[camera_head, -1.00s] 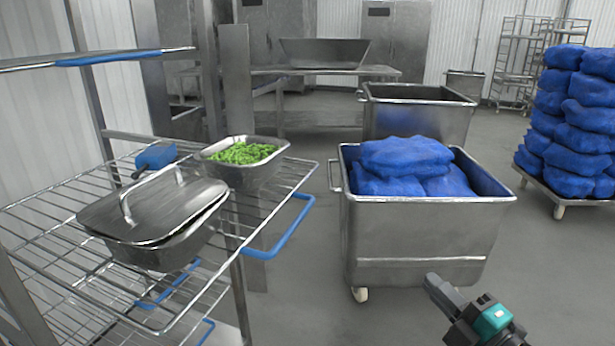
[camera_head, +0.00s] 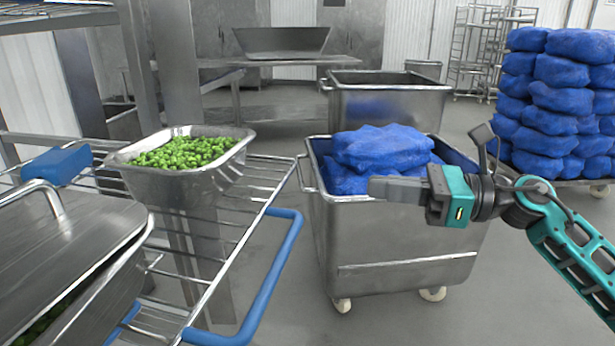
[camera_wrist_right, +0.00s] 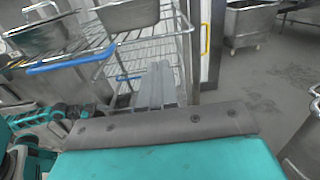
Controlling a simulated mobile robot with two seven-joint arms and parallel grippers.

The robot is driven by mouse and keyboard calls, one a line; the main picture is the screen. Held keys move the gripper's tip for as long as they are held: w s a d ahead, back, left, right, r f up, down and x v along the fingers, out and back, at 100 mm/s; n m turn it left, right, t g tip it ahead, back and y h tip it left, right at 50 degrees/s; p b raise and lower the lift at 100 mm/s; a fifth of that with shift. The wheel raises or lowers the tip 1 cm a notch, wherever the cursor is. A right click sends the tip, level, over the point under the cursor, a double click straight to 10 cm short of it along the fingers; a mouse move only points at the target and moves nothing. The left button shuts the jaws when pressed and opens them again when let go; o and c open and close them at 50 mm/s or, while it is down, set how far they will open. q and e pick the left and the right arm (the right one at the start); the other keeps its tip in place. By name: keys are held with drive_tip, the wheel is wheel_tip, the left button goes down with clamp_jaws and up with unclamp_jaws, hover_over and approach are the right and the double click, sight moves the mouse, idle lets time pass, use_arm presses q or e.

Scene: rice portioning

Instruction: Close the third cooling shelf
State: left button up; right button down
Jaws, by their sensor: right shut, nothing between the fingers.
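A wire cooling shelf (camera_head: 225,238) is pulled out at the left, with a blue handle (camera_head: 268,282) along its front edge. It bears a steel pan of green peas (camera_head: 178,185) and a lidded steel pan (camera_head: 75,245). In the right wrist view, the blue handle (camera_wrist_right: 70,62) is at the upper left, beyond my fingers. I cannot tell which shelf counts as the third. My right gripper (camera_head: 385,187) is shut and empty, to the right of the handle and apart from it; its fingers also show in the right wrist view (camera_wrist_right: 155,85). My left gripper is out of view.
A steel cart with blue sacks (camera_head: 400,250) stands behind my right gripper, and another steel cart (camera_head: 385,110) farther back. Stacked blue sacks (camera_head: 560,105) are at the right. A blue-handled object (camera_head: 55,167) lies by the lidded pan. Floor between shelf and cart is free.

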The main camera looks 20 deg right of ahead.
sight(289, 177)
drive_tip(key=p+x, duration=0.2)
drive_tip(key=x, duration=0.8)
drive_tip(key=shift+w+a+r, duration=0.1)
drive_tip(key=shift+w, duration=0.1)
drive_tip(key=shift+w+a, duration=0.35)
drive_tip(key=shift+a, duration=0.15)
